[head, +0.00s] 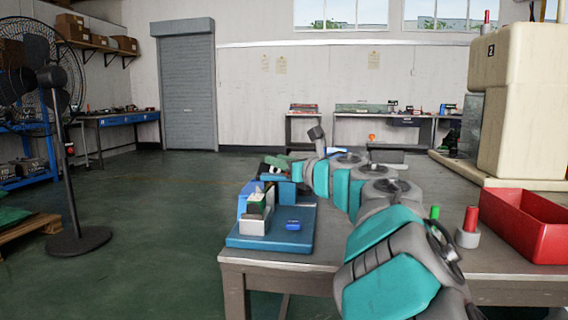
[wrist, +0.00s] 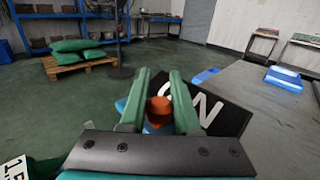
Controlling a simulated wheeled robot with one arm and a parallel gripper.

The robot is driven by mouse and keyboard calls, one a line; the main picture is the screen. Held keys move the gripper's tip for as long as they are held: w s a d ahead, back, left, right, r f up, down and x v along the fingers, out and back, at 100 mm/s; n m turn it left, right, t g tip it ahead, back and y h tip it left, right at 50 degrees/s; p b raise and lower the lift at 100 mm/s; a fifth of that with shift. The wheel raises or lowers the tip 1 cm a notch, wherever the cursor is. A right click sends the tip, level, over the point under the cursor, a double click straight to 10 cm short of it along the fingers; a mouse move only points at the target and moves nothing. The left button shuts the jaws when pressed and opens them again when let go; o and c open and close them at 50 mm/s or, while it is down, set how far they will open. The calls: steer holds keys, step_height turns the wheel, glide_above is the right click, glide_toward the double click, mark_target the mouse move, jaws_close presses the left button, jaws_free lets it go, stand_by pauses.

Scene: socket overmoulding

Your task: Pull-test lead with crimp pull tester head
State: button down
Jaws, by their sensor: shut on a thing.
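My gripper (wrist: 158,82) has two green fingers, shut on an orange-red rounded piece (wrist: 160,108). A black plate with white letters (wrist: 232,118) shows just behind and to the right of the fingers; I cannot tell if it is joined to the held piece. In the head view my gripper (head: 280,164) is over the far end of a blue fixture (head: 265,241) on the table. I cannot make out the lead or name the tester head for certain.
The grey table (head: 330,255) carries a red bin (head: 528,220), a red-topped cylinder (head: 469,228) and a large beige machine (head: 520,100) at right. A fan (head: 75,150) stands on open green floor at left. Green sacks (wrist: 80,50) lie on a pallet.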

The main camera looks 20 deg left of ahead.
steer(key=shift+a+f, duration=0.15)
steer(key=shift+f, duration=0.3)
steer(key=c, duration=0.9)
jaws_free()
steer(key=shift+s+a, duration=0.1)
steer(key=shift+s, duration=0.05)
steer(key=o, duration=0.3)
steer(key=shift+r, duration=0.1)
steer(key=shift+b+v, duration=0.35)
steer(key=shift+v, duration=3.6)
